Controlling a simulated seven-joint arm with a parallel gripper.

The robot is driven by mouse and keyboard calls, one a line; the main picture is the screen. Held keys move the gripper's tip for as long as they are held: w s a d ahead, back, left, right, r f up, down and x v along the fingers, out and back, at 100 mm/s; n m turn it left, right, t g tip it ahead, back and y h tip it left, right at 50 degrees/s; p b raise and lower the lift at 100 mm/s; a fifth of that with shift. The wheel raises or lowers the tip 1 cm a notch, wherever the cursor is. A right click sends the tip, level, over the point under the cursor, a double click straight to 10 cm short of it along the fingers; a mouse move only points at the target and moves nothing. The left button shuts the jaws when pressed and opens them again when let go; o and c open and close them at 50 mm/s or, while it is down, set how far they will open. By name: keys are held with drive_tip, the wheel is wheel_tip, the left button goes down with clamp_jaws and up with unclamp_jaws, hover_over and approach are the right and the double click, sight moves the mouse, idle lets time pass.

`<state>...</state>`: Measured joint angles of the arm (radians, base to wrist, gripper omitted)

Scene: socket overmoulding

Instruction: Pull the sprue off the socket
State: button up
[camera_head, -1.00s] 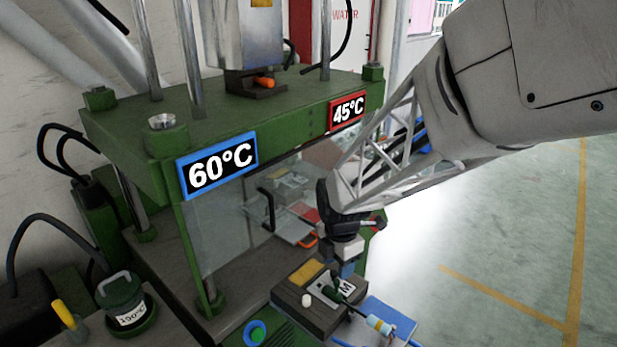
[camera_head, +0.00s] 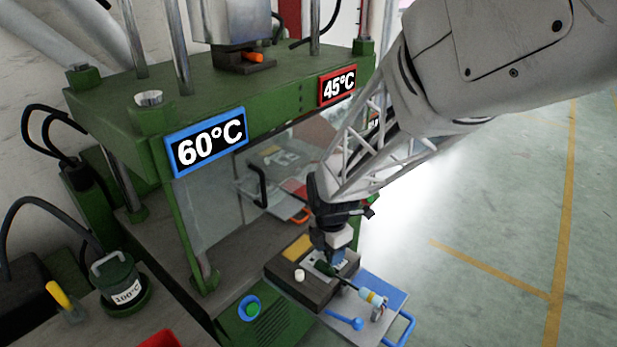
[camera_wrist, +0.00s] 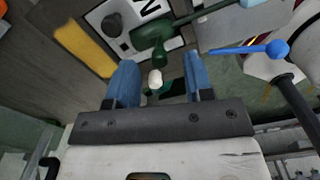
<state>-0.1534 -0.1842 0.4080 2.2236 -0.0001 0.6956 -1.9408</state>
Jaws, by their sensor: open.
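The dark green socket (camera_head: 325,268) lies on a dark box at the press front, with its cable running lower right. In the wrist view the socket (camera_wrist: 152,32) has a green stub, seemingly the sprue (camera_wrist: 160,55), pointing toward my gripper (camera_wrist: 158,72). My gripper is open, its two blue fingers on either side of the stub's end and apart from it. A small white piece (camera_wrist: 155,79) shows between the fingers; I cannot tell whether it joins the stub. In the head view my gripper (camera_head: 333,250) is just above the socket and partly hides it.
The dark box (camera_head: 318,290) carries a yellow pad (camera_head: 297,246) and a white knob (camera_head: 300,275). The press (camera_head: 160,185) stands behind; a 100°C pot (camera_head: 120,285) is left.

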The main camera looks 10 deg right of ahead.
drive_tip(key=shift+f, duration=1.7)
drive_tip(key=shift+c, duration=0.3)
clamp_jaws()
drive_tip(key=c, duration=0.8)
unclamp_jaws()
drive_tip(key=shift+r, duration=0.2)
clamp_jaws()
drive_tip(key=shift+r, duration=2.85)
